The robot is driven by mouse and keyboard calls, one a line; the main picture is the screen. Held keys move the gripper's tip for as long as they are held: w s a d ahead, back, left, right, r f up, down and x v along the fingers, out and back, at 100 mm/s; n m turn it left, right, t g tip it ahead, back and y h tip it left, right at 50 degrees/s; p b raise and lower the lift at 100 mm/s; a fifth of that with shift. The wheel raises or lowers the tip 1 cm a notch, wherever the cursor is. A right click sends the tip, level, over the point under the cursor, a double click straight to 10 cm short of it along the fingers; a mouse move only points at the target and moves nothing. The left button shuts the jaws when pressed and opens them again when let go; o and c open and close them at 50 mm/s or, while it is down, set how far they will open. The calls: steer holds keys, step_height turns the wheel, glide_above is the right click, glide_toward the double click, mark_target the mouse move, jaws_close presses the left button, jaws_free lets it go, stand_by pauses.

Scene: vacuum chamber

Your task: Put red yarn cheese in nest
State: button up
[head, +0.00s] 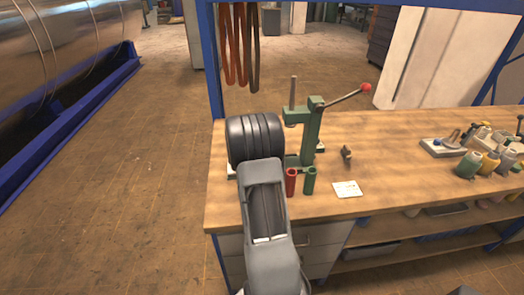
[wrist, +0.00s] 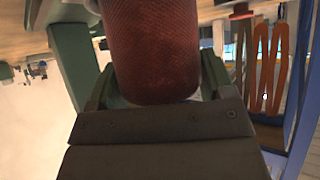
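The red yarn cheese (wrist: 155,50), a cylinder with a cross-hatched surface, fills the middle of the wrist view, which shows the bench upside down. My gripper (wrist: 160,75) has a finger on each side of it, and both fingers appear to meet its sides. In the head view my grey arm hides the fingers. A small red cylinder (head: 291,182) stands upright by a green one (head: 309,181) just right of the arm. I cannot tell whether this red cylinder is the one in the wrist view. I cannot make out the nest.
A green press (head: 311,135) with a red-knobbed lever stands on the wooden bench (head: 395,150). A white card (head: 347,189) lies to its right, with several bottles (head: 470,163) farther right. Straps (head: 238,50) hang behind, beside a blue post (head: 210,60). The bench between card and bottles is clear.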

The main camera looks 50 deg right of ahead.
steer(key=o, duration=0.4)
steer(key=shift+o, duration=0.2)
steer(key=shift+r, duration=0.1)
steer(key=shift+r+p, duration=0.15)
steer(key=shift+p, duration=0.3)
steer(key=shift+a+b, duration=0.3)
steer(key=shift+b, duration=0.05)
steer(key=b+v, duration=0.3)
steer(key=v, duration=0.9)
steer(key=s+a+n+y, duration=0.3)
steer(key=s+a+n, duration=0.1)
steer(key=a, duration=0.5)
steer(key=s+a+r+n+y, duration=0.1)
steer(key=s+a+n+y, duration=0.3)
steer(key=a, duration=0.6)
steer(key=s+a+n+y, duration=0.3)
steer(key=s+a+n, duration=0.3)
steer(key=a, duration=0.4)
steer(key=shift+a+r+n+t+y, duration=0.2)
steer(key=shift+n+t+y, duration=0.2)
steer(key=shift+n, duration=0.1)
